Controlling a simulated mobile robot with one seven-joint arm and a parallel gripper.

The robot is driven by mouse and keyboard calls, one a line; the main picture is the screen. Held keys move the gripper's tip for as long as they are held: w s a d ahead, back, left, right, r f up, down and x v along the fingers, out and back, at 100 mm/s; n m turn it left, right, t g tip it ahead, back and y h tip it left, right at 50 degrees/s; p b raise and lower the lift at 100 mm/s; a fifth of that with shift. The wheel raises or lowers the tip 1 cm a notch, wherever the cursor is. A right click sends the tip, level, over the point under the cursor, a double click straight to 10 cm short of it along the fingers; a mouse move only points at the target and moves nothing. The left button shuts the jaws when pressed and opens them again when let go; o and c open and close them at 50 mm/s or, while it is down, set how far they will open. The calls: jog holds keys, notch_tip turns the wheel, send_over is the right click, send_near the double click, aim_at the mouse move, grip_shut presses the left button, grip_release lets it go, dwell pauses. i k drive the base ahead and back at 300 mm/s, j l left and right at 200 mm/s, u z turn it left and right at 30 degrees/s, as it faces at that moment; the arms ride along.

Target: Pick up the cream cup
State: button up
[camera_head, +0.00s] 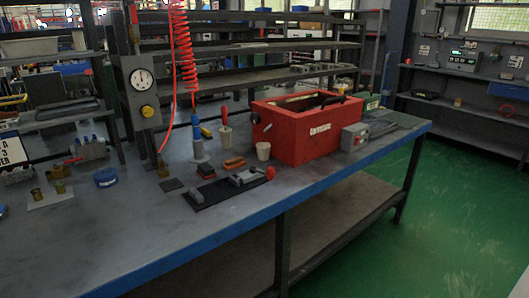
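The cream cup (263,151) stands upright on the grey workbench (322,181), close to the front left corner of the red toolbox (297,132). It looks small and tapered, with its wider end up. A brown-orange block (234,163) lies to its left, and a dark plate with grey metal parts lies in front of it. My gripper is not in view.
A tool (199,147) hangs on a red coiled hose (182,45) left of the cup. A grey box with a red button (355,136) stands right of the toolbox. Green floor lies clear at right.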

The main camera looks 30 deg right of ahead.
aim_at(263, 152)
jog(key=i+l, duration=0.1)
jog(key=i+l+z, duration=0.25)
jog(key=i+z, duration=0.35)
jog(key=z, duration=1.1)
jog(key=i+j, duration=0.15)
jog(key=j, duration=0.2)
jog(key=i+j, duration=0.15)
jog(key=j, duration=0.2)
jog(key=i+j, duration=0.15)
jog(key=j, duration=0.2)
